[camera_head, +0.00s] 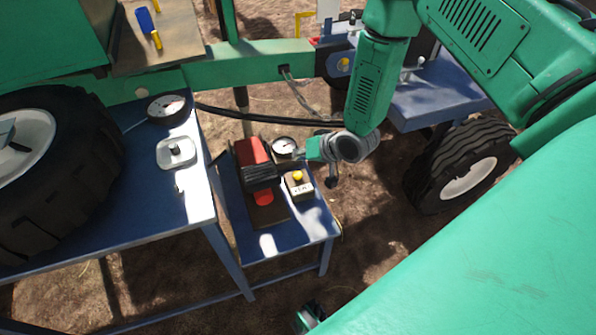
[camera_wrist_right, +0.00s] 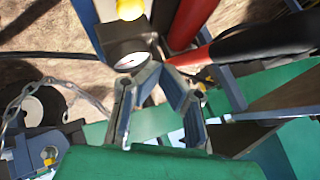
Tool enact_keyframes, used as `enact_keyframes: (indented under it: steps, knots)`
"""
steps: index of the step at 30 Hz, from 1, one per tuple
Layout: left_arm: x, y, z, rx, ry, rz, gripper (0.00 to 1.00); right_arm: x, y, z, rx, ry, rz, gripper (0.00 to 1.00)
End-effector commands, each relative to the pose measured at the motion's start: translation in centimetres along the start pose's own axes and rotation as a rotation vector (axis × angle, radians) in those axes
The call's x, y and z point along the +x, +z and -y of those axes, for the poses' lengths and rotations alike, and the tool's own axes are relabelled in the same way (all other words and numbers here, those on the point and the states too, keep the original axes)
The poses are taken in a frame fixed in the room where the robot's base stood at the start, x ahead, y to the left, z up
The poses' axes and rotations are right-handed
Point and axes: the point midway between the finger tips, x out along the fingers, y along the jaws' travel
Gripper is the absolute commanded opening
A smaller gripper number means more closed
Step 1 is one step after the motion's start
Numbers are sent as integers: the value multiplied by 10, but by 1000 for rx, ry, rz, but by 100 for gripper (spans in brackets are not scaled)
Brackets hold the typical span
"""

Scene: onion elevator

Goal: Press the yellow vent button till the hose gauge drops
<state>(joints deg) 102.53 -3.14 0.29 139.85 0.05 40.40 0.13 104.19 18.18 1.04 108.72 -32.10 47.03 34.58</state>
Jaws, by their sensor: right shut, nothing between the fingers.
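The yellow vent button (camera_head: 297,176) sits on top of a small box (camera_head: 299,189) with a pale label, on the low blue bench. In the right wrist view the button (camera_wrist_right: 130,8) is at the top edge, on a dark box (camera_wrist_right: 122,38). The round white hose gauge (camera_head: 284,146) is behind the button box; its needle reading is too small to tell. My right gripper (camera_head: 301,156) is shut and empty, near the gauge and behind the button box. Its fingers (camera_wrist_right: 160,72) point toward the box in the wrist view; contact with the button is not visible. My left gripper is not identifiable.
A red and black device (camera_head: 254,163) stands left of the button box on the low bench (camera_head: 306,227). A black hose (camera_head: 250,117) runs behind the bench.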

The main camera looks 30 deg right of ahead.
Motion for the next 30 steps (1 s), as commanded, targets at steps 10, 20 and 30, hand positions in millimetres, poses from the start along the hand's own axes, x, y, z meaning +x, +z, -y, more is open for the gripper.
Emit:
enact_keyframes:
  steps: [10,20,30]
  knots:
    - [34,2,0,0,0,0,40,31,22,-23,1,-2,1,0]
    - [34,2,0,0,0,0,40,31,23,-23,0,-2,1,0]
    - [34,2,0,0,0,0,40,32,23,-23,0,-1,1,0]
